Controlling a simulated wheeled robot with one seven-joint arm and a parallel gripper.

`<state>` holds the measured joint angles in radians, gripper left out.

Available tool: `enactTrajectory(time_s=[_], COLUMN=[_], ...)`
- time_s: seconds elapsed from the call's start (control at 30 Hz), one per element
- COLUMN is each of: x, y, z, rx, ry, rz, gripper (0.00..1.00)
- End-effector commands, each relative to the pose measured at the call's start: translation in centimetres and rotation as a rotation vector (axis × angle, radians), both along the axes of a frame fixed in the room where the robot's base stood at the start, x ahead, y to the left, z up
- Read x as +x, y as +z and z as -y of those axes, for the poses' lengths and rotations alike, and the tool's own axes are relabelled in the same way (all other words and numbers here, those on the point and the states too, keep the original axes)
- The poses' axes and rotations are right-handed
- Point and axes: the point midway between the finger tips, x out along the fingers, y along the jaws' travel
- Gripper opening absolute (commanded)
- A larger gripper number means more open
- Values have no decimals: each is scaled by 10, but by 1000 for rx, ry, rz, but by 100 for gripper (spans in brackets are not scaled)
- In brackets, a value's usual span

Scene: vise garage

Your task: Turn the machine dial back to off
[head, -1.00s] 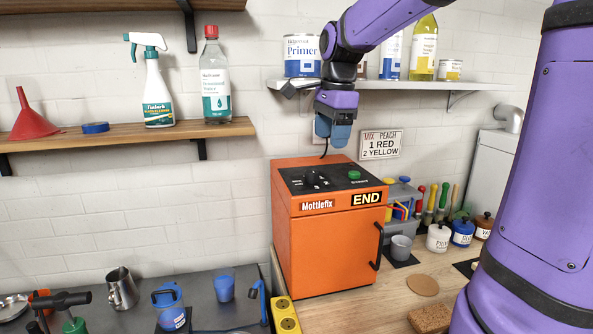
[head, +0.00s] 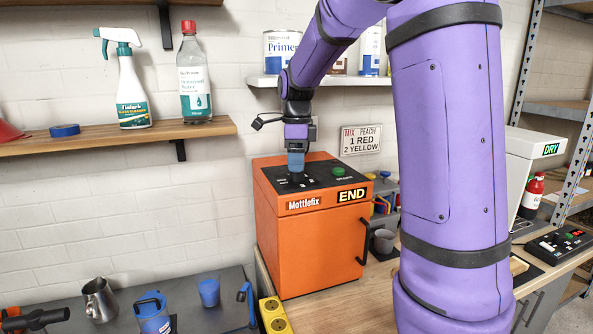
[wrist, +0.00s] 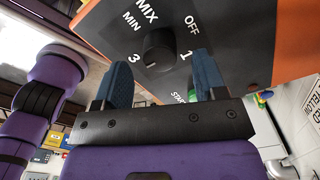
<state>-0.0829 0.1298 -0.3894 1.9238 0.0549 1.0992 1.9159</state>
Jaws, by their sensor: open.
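The orange machine (head: 300,240) labelled Mottlefix stands on the workbench, with a black top panel and an END sign. In the wrist view its black dial (wrist: 158,52) sits among the marks OFF, 1, 3 and MIN, under the word MIX. Which mark it points at I cannot tell. My gripper (wrist: 162,75) is open, its two blue fingers on either side of the dial and apart from it. In the head view my gripper (head: 295,168) points down over the panel and hides most of the dial. A green button (head: 339,171) is on the panel to the right.
A sign (head: 361,139) hangs on the wall behind the machine. A shelf with a primer tin (head: 282,46) is above.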

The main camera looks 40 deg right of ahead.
Motion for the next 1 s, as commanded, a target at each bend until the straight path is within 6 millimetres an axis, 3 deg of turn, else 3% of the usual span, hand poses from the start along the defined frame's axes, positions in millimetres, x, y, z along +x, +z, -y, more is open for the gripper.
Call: enactTrajectory(time_s=[0.23,0.6,0.8,1.0], x=[0,0,0,0], y=[-26,-30,-30,-30], z=[0,0,0,0], rx=[1,0,0,0], ry=[1,1,1,6], rz=[-1,1,1,1], gripper=[65,65,19,16])
